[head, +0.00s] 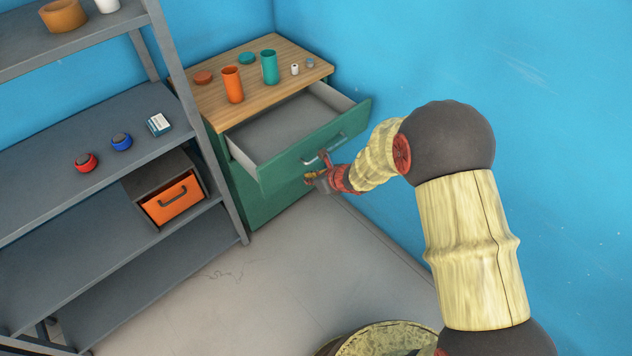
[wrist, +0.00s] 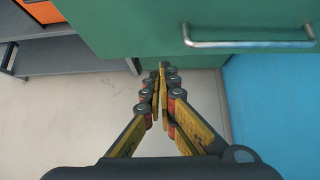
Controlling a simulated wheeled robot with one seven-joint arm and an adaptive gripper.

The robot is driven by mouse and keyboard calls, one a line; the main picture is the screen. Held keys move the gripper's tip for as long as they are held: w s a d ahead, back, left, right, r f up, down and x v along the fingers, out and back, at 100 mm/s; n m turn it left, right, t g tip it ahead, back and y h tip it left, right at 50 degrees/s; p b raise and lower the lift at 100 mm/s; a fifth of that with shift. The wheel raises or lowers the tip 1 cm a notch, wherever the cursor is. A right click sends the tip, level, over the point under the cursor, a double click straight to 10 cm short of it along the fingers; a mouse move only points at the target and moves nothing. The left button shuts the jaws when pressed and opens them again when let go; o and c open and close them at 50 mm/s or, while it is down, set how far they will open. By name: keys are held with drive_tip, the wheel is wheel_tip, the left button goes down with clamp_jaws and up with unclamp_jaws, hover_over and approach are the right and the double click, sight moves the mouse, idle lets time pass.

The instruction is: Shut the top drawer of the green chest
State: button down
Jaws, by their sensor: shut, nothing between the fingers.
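The green chest (head: 268,212) stands against the blue wall, with a wooden top. Its top drawer (head: 283,130) is pulled far out and looks empty inside. The drawer front (wrist: 150,25) fills the upper part of the wrist view, with a metal bar handle (wrist: 250,43) at its right. The handle also shows in the head view (head: 325,152). My gripper (head: 313,178) is in front of the drawer front, just below and left of the handle. In the wrist view its fingers (wrist: 160,72) are shut and empty. I cannot tell whether the tips touch the front.
On the chest top stand an orange cup (head: 232,85), a teal cup (head: 269,67) and small lids. A grey shelf unit (head: 60,130) with an orange drawer box (head: 172,200) stands to the left. Grey floor (head: 260,290) in front is clear; the blue wall (head: 540,120) is close on the right.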

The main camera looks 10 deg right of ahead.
sight(292, 173)
drive_tip(key=shift+w+a+f+b, duration=0.2)
drive_tip(key=shift+w+a+f, duration=0.1)
drive_tip(key=shift+w+a, duration=0.4)
drive_tip(key=shift+w+a+f+b, duration=0.25)
drive_tip(key=shift+w+a, duration=0.2)
drive_tip(key=shift+w, duration=0.4)
drive_tip(key=shift+w+a+f+b, duration=0.15)
drive_tip(key=shift+w+a+f, duration=0.15)
drive_tip(key=shift+w+a, duration=0.4)
drive_tip(key=shift+w+d, duration=0.1)
drive_tip(key=shift+d, duration=0.05)
